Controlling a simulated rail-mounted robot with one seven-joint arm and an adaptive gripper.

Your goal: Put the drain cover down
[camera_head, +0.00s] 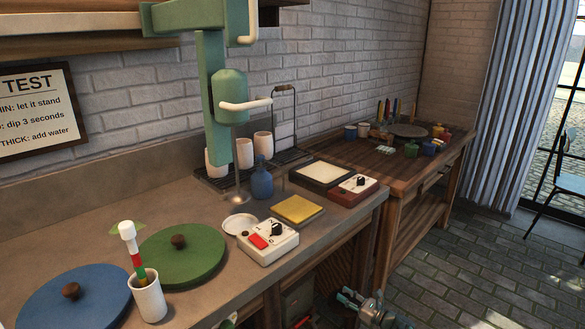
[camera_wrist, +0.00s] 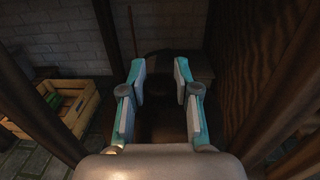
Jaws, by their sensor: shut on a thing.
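My gripper (camera_head: 365,302) is low at the bottom edge of the head view, below the counter's front edge. In the wrist view its teal and grey fingers (camera_wrist: 160,95) stand apart, shut on a dark thing (camera_wrist: 165,118) between them, which I take for the drain cover. Its outline is lost in shadow. I cannot tell whether it touches anything below. The drain cover cannot be made out in the head view.
A wooden crate (camera_wrist: 72,100) with something green in it stands on the brick floor at left. Dark wooden posts and a wood panel (camera_wrist: 262,75) close in at the sides. Above, the counter (camera_head: 205,290) carries lidded glaze pots, a cup and small devices.

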